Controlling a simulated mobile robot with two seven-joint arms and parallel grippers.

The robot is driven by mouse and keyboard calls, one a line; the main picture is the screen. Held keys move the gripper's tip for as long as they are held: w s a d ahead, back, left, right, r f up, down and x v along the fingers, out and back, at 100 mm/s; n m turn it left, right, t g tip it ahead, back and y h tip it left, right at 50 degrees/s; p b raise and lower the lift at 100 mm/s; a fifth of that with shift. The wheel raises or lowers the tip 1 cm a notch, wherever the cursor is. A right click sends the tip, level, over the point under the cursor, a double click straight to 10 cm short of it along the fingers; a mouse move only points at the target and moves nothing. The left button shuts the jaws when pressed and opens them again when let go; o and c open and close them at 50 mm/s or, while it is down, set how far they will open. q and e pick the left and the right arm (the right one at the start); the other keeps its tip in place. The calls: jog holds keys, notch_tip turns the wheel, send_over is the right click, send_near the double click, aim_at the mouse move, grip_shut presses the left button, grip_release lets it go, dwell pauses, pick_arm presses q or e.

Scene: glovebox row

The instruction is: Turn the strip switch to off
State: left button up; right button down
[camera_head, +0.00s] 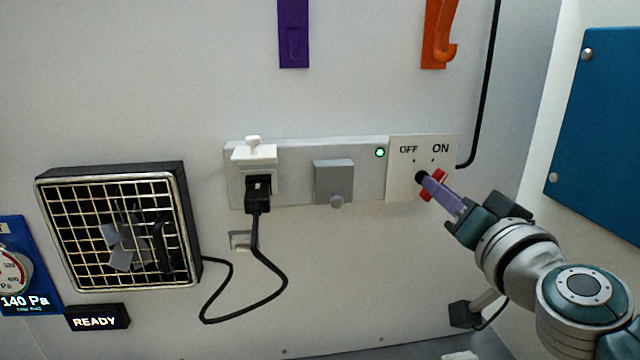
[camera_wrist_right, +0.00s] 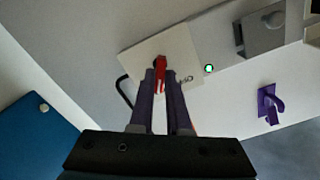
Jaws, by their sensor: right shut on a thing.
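The power strip (camera_head: 295,160) is a long grey-white bar on the wall. At its right end is a pale switch plate (camera_head: 400,186) marked OFF on the left and ON on the right. The red switch handle (camera_head: 440,178) is on this plate, partly hidden by my gripper; it also shows in the wrist view (camera_wrist_right: 160,66). My right gripper (camera_head: 430,182) is shut on the red switch handle, its purple fingers on either side of it in the wrist view (camera_wrist_right: 160,80). Which mark the handle points to is hard to tell. My left gripper is not in view.
A green light (camera_head: 380,153) glows beside the plate. A black plug (camera_head: 258,195) sits in the left socket, its cord running to a caged fan (camera_head: 118,230). A grey cover (camera_head: 334,180) is mid-strip. Purple (camera_head: 293,35) and orange (camera_head: 437,35) hooks hang above.

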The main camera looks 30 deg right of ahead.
dwell(0.4)
jog(key=shift+n, duration=0.5)
jog(key=shift+r+n+p, duration=0.1)
jog(key=shift+n+p, duration=1.1)
jog(key=shift+n, duration=1.2)
jog(key=c, duration=0.9)
grip_release()
jog(key=shift+s+a, duration=0.1)
